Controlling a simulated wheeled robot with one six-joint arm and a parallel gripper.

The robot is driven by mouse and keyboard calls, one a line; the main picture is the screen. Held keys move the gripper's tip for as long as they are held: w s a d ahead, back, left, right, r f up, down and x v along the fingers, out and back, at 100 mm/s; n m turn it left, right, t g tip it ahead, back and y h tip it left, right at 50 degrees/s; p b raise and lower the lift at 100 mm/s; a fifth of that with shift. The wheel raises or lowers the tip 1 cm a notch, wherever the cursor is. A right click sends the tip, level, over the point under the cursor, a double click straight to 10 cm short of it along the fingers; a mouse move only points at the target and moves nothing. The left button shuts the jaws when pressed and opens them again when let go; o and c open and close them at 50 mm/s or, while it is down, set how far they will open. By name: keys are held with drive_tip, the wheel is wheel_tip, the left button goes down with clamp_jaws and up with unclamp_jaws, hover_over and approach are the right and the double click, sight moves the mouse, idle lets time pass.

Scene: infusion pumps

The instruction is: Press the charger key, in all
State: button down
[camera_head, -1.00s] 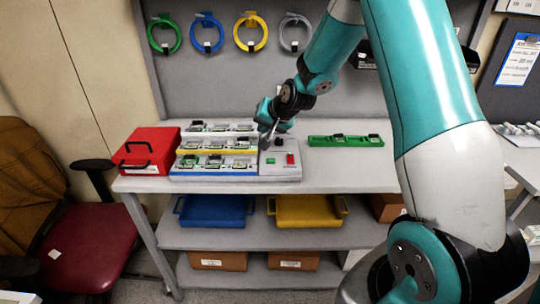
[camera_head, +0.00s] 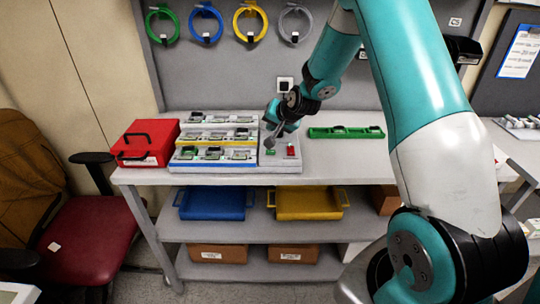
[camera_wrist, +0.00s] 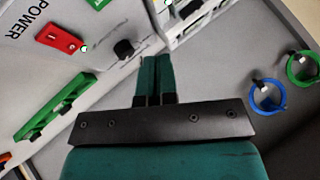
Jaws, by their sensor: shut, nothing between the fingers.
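The charger is a grey box (camera_head: 280,164) on the table, at the right end of the tiered rack. On its top are a green key (camera_head: 271,152) and a red switch (camera_head: 291,150). In the wrist view the red switch (camera_wrist: 62,38) lies beside the word POWER, with a black knob (camera_wrist: 124,49) nearer my fingers. The green key (camera_wrist: 98,3) is only partly in view at the top edge. My gripper (camera_head: 270,143) is shut and empty, tilted down just above the back left of the charger. I cannot tell whether its tips (camera_wrist: 157,60) touch anything.
The tiered rack (camera_head: 214,168) with several small devices stands close left of the gripper. A red case (camera_head: 146,158) is at the far left. A green strip (camera_head: 346,132) lies at the back right. The table front right is clear. Cable coils (camera_head: 250,24) hang behind.

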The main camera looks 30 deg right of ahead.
sight(272, 151)
wheel_tip(272, 151, down, 6)
drive_tip(key=b, duration=0.3)
drive_tip(key=shift+b, duration=0.35)
idle(1.6)
drive_tip(key=shift+f+b, duration=0.4)
drive_tip(key=shift+f+b, duration=0.35)
drive_tip(key=shift+f, duration=0.05)
idle(0.4)
idle(0.3)
drive_tip(key=shift+r+p, duration=0.5)
drive_tip(key=shift+r, duration=0.3)
drive_tip(key=shift+r+p, duration=1.75)
drive_tip(key=shift+r, duration=0.85)
drive_tip(key=shift+f, duration=0.1)
